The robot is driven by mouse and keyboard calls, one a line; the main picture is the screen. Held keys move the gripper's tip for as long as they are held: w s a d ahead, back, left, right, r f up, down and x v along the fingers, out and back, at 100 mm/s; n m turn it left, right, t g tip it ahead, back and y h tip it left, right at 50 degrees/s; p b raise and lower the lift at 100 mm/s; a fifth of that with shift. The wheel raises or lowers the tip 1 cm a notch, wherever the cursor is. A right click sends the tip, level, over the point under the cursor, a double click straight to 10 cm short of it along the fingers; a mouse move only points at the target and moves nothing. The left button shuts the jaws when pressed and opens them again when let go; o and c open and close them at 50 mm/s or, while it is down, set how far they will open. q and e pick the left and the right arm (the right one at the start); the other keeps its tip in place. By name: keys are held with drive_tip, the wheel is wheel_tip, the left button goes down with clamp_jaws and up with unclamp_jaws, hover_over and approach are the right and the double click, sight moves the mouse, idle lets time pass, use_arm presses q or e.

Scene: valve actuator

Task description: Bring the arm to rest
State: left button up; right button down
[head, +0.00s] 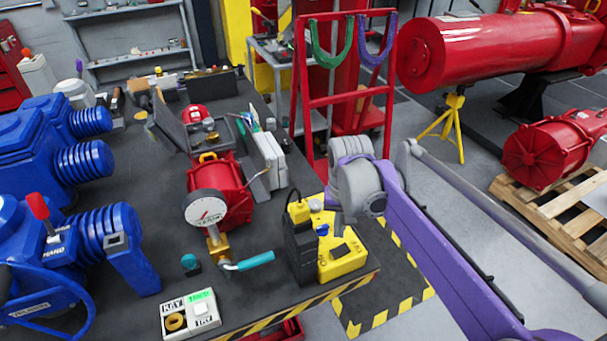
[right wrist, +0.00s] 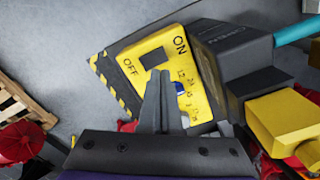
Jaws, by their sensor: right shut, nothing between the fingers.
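My right arm (head: 430,235), purple with grey joints, reaches in from the right in the head view. Its wrist is over the right side of the yellow box (head: 352,264) at the bench corner. In the right wrist view my right gripper (right wrist: 160,76) is shut and empty, its fingertips in front of the yellow box (right wrist: 205,68). That box has ON and OFF labels, a dark rectangle (right wrist: 155,58) and a blue knob (right wrist: 180,88). I cannot tell whether the fingertips touch it. My left gripper is not in view.
A black box (head: 299,252) stands beside the yellow one. A red actuator (head: 222,190) with a gauge (head: 206,210) and a teal-handled lever (head: 255,260) are left of it. Blue actuators fill the bench's left. Striped floor (head: 385,290) lies right of the bench; a pallet (head: 555,195) is further right.

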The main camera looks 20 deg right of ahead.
drive_tip(key=s+a+f+n+t, duration=0.2)
drive_tip(key=s+a+f, duration=0.1)
drive_tip(key=s, duration=0.4)
drive_tip(key=s+a+f+n+t, duration=0.3)
drive_tip(key=s+f, duration=0.1)
drive_tip(key=s, duration=0.3)
drive_tip(key=shift+s+a+t, duration=0.15)
drive_tip(key=shift+a+t, duration=0.15)
drive_tip(key=shift+a, duration=0.1)
